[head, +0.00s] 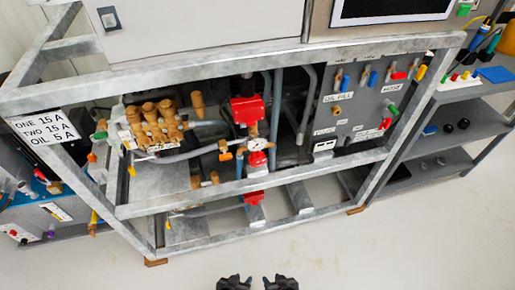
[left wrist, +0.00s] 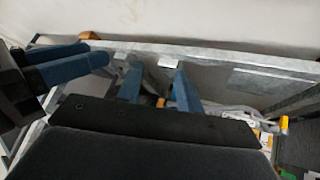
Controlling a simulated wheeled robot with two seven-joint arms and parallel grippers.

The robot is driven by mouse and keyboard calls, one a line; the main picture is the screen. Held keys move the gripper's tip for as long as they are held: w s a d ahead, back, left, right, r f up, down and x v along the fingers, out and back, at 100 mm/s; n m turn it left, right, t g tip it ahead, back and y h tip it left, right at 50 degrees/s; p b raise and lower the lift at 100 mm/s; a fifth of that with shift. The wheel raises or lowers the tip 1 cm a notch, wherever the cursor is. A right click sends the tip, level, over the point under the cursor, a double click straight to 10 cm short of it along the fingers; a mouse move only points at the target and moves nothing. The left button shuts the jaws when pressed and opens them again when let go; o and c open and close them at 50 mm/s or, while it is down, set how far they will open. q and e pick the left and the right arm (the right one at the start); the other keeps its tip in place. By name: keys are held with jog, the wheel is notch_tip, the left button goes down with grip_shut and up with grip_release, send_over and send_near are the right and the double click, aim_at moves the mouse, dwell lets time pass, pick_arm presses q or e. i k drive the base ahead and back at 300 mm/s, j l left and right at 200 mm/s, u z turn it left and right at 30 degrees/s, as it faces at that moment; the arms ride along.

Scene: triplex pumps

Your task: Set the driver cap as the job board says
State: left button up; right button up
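A white sign (head: 47,125) at the frame's upper left corner reads "ONE 15 A, TWO 15 A, OIL 5 A". A dark-screened board (head: 390,8) is cut off at the top, and no writing shows on it. I cannot tell which part is the driver cap. My left gripper (head: 235,284) and right gripper (head: 281,284) are at the bottom edge of the head view, over the floor, apart from the frame and empty. In the left wrist view, my left gripper (left wrist: 157,88) has its blue fingers spread with nothing between. My right gripper's blue fingers (left wrist: 85,62) show at left, also apart.
A grey metal frame (head: 300,185) holds brass pump parts (head: 155,122), a red valve (head: 247,108), a gauge (head: 256,144) and a panel (head: 355,130) marked "OIL FILL" and "HOSE". A shelf cart (head: 440,165) stands right; a blue unit (head: 50,215) is left. The front floor is clear.

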aim_at(488, 20)
jog(key=z, duration=1.35)
jog(key=i+l+u, duration=0.15)
jog(key=i, duration=0.25)
jog(key=i+l+u, duration=0.2)
jog(key=i, duration=0.15)
